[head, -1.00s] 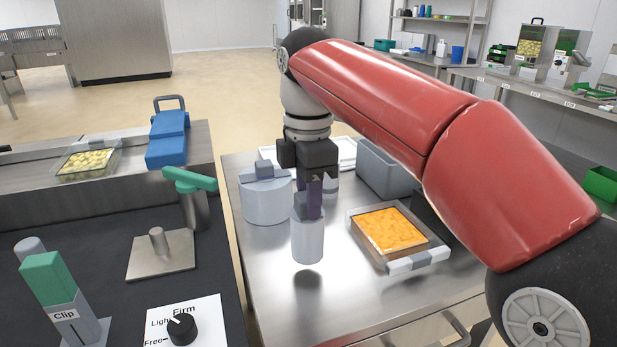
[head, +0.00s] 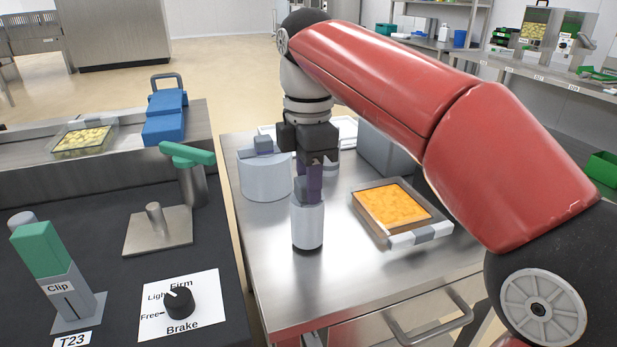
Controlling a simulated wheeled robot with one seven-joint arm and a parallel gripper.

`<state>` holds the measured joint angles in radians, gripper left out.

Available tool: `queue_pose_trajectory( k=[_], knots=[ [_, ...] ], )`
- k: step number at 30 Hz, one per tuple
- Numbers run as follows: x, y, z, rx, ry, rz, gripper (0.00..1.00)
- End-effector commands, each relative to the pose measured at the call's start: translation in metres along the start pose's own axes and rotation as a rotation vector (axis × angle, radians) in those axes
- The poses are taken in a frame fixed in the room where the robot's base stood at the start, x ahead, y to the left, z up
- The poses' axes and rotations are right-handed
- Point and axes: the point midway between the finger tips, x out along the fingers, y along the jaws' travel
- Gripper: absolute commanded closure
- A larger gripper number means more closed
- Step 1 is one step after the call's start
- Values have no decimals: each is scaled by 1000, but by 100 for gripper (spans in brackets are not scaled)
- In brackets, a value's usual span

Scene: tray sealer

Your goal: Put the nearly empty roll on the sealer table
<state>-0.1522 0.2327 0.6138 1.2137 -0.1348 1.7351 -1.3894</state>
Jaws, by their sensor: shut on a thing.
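My gripper (head: 308,186) points down over the steel table (head: 350,280) and is shut on the top of a narrow pale roll (head: 308,228). The roll is upright, and its lower end is at or very close to the tabletop. A dark contact shadow lies at its base. I cannot tell for certain whether it touches. A wider white roll (head: 264,178) with a grey block on top stands on the same table, just behind and left of the held roll.
A clear tray of orange food (head: 397,238) sits right of the held roll, with a grey bin (head: 385,155) behind. Left is a black worktop with a spindle plate (head: 157,240), a green-handled post (head: 190,175), a clip (head: 52,270) and a brake knob (head: 179,302). The steel table's front is clear.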

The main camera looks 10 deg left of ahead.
Motion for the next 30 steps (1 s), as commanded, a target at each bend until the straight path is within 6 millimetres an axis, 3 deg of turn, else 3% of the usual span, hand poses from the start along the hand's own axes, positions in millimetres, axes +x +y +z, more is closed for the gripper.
queue_pose_trajectory(
  k=[11, 12, 18, 26, 30],
  knots=[
    [8, 0, 0, 0, 0, 1, 100],
    [8, 0, 0, 0, 0, 1, 66],
    [8, 0, 0, 0, 0, 1, 42],
    [7, 0, 0, 0, 0, 0, 42],
    [-8, 1, 0, -1, 1, 2, 42]
  ],
)
